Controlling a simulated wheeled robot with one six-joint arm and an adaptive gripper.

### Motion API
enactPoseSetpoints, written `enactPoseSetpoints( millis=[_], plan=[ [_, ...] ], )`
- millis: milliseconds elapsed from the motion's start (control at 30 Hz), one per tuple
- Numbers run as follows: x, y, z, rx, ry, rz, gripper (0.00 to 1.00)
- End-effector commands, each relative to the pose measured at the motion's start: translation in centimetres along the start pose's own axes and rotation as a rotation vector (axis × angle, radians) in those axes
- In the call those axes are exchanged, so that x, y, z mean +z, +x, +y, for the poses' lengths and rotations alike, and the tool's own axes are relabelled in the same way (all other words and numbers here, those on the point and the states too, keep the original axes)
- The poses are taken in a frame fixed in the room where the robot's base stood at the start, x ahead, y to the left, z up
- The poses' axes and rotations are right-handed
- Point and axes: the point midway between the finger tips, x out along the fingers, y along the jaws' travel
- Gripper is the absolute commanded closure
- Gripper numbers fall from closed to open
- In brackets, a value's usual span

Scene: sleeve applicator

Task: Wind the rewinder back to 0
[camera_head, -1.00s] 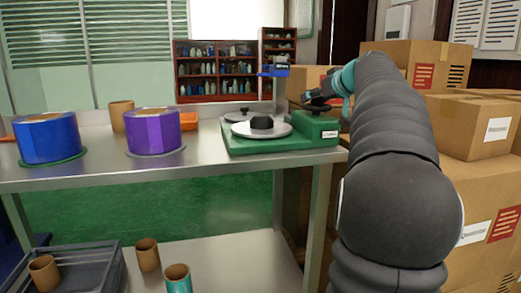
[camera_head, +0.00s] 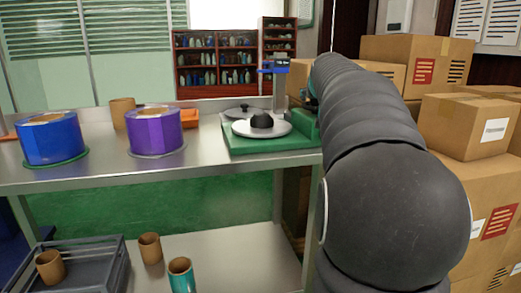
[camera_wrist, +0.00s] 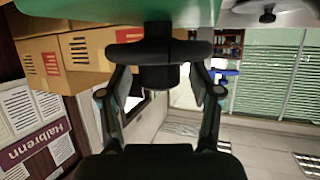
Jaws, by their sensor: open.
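The rewinder is a green-based machine (camera_head: 236,143) at the right end of the steel bench, with a pale round plate (camera_head: 246,130) and black hub on top. In the wrist view, which looks upside down, its green body (camera_wrist: 90,8) runs along the top edge and the pale plate (camera_wrist: 285,14) shows at top right. A black winged knob (camera_wrist: 158,55) stands out from the green body. My gripper (camera_wrist: 160,88) is open, its two fingers on either side of the knob's central part. I cannot tell whether they touch it. In the head view my arm hides the gripper. No reading can be made out.
A blue roll (camera_head: 50,142) and a purple roll (camera_head: 155,132) stand on the bench. Stacked cardboard boxes (camera_head: 460,190) fill the right side, close to my arm. A grey crate (camera_head: 122,268) and several cardboard tubes are on the lower shelf.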

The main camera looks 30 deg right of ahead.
Motion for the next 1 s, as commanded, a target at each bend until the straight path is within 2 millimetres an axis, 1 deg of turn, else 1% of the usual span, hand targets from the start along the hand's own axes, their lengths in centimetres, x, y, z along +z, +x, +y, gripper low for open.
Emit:
enactPoseSetpoints(
  millis=[567,767,1000],
  plan=[
    [0.24,0.16,-0.16,0.175,0.071,0.0,0.36],
    [0.32,0.24,-0.16,0.272,0.111,-0.001,0.36],
    [0.23,0.25,-0.18,0.436,0.179,-0.001,0.36]
  ],
)
